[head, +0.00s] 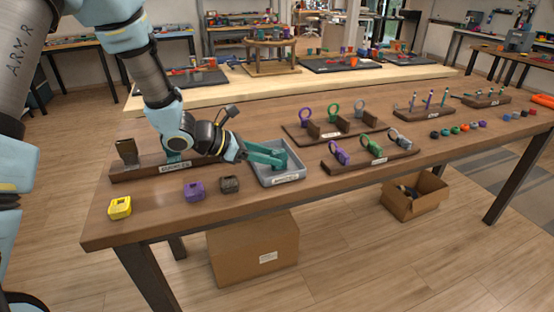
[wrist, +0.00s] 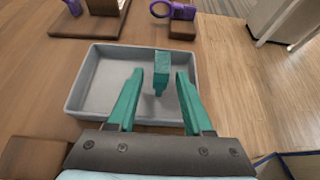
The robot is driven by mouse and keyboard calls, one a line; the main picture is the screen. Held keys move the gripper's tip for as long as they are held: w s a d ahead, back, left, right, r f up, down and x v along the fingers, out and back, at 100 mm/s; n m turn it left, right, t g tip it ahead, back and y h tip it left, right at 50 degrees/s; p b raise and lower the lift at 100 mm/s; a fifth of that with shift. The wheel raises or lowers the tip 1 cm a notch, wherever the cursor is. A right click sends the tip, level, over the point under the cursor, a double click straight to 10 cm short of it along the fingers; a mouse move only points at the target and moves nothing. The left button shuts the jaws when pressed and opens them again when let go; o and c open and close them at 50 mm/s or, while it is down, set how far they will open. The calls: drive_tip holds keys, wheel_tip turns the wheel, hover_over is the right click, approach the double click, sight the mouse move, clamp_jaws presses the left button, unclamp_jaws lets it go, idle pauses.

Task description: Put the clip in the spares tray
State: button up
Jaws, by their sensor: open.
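The grey tray (head: 293,175) stands on the near part of the wooden table, with a small label on its front that I cannot read. It fills the middle of the wrist view (wrist: 84,88). A teal clip (wrist: 162,66) shows within the tray's outline, toward its far side; I cannot tell whether it rests on the floor. It also shows in the head view (head: 281,157). My gripper (wrist: 158,76) reaches over the tray with its two teal fingers apart. The clip appears between the fingertips, with a gap on each side.
Yellow (head: 120,208), purple (head: 194,190) and dark (head: 229,184) blocks sit left of the tray. A labelled wooden rack (head: 140,172) stands behind them. Boards with coloured rings (head: 372,158) lie right of the tray. A cardboard box (head: 255,250) is under the table.

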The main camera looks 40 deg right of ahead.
drive_tip(key=v, duration=0.9)
drive_tip(key=shift+b, duration=0.4)
drive_tip(key=a+m+y, duration=0.2)
drive_tip(key=a, duration=0.5)
drive_tip(key=a+f+m+t+y, duration=0.1)
drive_tip(key=a+m+y, duration=0.1)
drive_tip(key=a, duration=0.5)
drive_tip(key=w+a+m+t+y, duration=0.1)
drive_tip(key=a+m, duration=0.3)
drive_tip(key=a, duration=0.4)
drive_tip(key=shift+f+y, duration=0.3)
drive_tip(key=shift+y, duration=0.6)
drive_tip(key=w+a+r+m+t+y, duration=0.2)
drive_tip(key=a+m+t+y, duration=0.2)
drive_tip(key=a, duration=1.3)
drive_tip(key=m, duration=0.3)
wheel_tip(320, 180, up, 4)
drive_tip(key=p, duration=0.4)
drive_tip(key=shift+f, duration=0.1)
